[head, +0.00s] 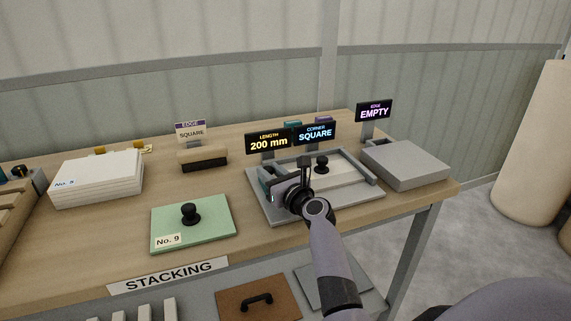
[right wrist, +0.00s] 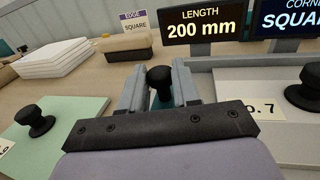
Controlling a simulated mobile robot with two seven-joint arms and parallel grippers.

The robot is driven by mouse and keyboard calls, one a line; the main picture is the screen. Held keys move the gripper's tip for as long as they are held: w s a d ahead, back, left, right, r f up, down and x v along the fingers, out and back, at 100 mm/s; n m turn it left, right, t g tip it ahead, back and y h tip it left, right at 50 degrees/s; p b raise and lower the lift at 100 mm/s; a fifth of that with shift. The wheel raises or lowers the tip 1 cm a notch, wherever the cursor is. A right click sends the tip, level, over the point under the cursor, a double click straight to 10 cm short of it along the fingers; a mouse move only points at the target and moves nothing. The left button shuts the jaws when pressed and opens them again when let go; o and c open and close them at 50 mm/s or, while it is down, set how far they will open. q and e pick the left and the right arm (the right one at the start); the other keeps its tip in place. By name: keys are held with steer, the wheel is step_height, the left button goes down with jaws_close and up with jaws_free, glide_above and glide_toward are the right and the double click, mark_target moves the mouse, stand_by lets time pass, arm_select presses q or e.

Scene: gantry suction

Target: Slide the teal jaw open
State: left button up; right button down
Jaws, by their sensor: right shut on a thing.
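The teal jaw (head: 265,178) is at the left side of a grey fixture (head: 262,208) on the bench, mostly hidden behind my right gripper (head: 275,182). In the right wrist view, a black knob (right wrist: 160,76) stands between the fingers of my right gripper (right wrist: 158,88), with a sliver of teal below it. The gripper is shut on this knob. A pale plate marked No. 7 (right wrist: 300,125) with its own black knob (head: 322,162) lies in the fixture, right of the gripper. My left gripper is not in view.
A green plate No. 9 (head: 220,235) with a black knob lies left of the fixture. Signs reading 200 mm (head: 268,142), SQUARE (head: 314,133) and EMPTY (head: 374,111) stand behind. A grey block (head: 405,163) is at right, white stacked sheets (head: 97,178) at left.

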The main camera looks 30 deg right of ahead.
steer(key=shift+w+a, duration=0.2)
steer(key=shift+a, duration=0.85)
steer(key=c, duration=0.8)
jaws_free()
steer(key=shift+a, duration=0.1)
